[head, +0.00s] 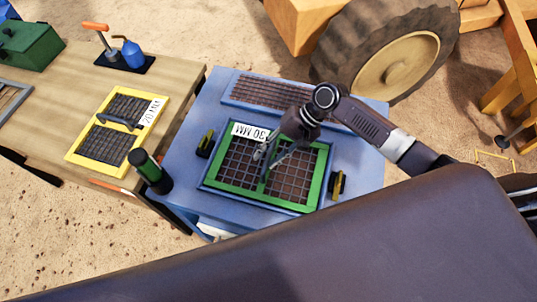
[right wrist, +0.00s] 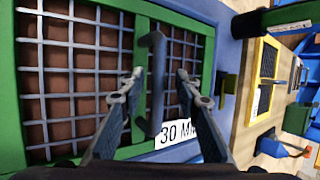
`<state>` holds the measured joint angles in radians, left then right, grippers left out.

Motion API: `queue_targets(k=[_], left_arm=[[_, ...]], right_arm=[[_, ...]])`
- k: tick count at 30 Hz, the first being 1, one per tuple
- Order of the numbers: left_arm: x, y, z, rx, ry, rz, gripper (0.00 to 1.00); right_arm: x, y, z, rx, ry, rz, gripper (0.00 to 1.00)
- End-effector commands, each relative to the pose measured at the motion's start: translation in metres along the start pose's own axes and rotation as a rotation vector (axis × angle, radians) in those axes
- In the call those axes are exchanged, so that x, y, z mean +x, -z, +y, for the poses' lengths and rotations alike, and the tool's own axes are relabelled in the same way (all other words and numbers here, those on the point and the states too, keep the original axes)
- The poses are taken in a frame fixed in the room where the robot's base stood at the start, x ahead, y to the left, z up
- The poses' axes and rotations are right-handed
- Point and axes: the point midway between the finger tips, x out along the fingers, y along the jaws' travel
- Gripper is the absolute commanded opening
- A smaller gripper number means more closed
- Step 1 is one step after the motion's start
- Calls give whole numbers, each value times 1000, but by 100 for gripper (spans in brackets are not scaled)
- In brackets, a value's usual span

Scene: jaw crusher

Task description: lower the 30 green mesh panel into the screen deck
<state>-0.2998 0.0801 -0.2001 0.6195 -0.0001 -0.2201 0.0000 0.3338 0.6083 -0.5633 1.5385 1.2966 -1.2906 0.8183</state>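The green mesh panel (head: 325,170), labelled 30 MM, lies flat within the blue-framed opening of the screen deck (head: 182,165). I cannot tell whether it sits fully down. In the right wrist view the panel's green frame (right wrist: 28,100) and grey mesh fill the left half. Its dark bar handle (right wrist: 153,80) stands upright from the middle. My right gripper (right wrist: 158,82) is open, its fingers apart on either side of the handle with a gap to each. In the head view the right gripper (head: 267,158) hangs over the panel's middle. My left gripper is not in view.
Yellow-and-black clamps (head: 206,143) (head: 338,184) flank the panel. A second mesh (head: 265,92) lies behind it. A black-and-green cylinder (head: 150,170) stands at the deck's left edge. A wooden table (head: 60,100) holds a yellow 20 MM panel (head: 78,150). A large tyre (head: 345,40) stands behind.

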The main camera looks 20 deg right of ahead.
Motion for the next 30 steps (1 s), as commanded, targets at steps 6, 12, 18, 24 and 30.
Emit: queue_targets(k=[6,12,18,24,30], left_arm=[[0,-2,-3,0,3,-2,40],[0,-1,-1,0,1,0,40],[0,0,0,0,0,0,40],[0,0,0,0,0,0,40],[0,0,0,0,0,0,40]], right_arm=[[-4,0,3,3,-6,0,30],[-37,1,2,0,-4,4,30],[-81,1,1,0,-3,4,30],[-110,0,1,0,-2,1,30],[-120,0,0,0,-1,0,30]])
